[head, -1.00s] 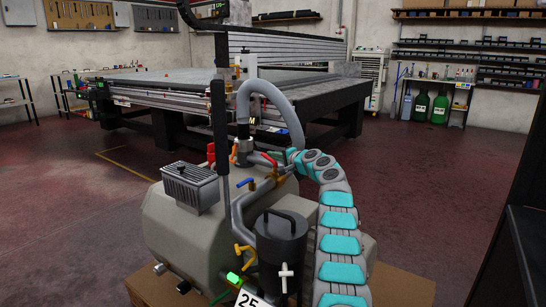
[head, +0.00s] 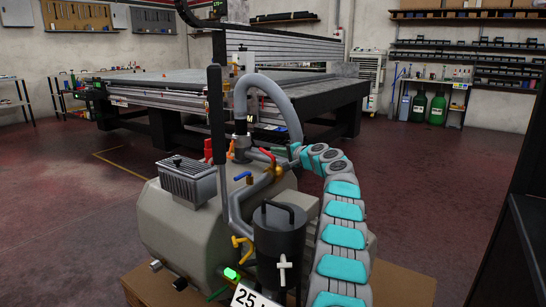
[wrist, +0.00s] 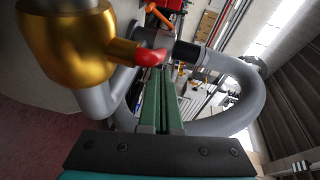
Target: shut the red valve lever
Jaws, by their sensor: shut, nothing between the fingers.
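The red valve lever (head: 267,155) sits on a brass valve (head: 278,170) on the pipe at the top of the grey pump tank. In the wrist view the brass valve body (wrist: 70,40) fills the upper left, and the red lever (wrist: 150,57) shows as a short piece pointing right. My gripper (wrist: 160,78) has its green fingers shut together and empty. Its tips are close to the lever's end; I cannot tell if they touch. In the head view my gripper is just right of the valve, its fingers too small to make out.
A grey curved hose (head: 268,88) arches over the valve. A blue lever (head: 243,176), a yellow lever (head: 242,243) and a black cylinder (head: 279,245) are below it. A black upright bar (head: 216,120) stands left. Floor left of the tank (head: 60,220) is clear.

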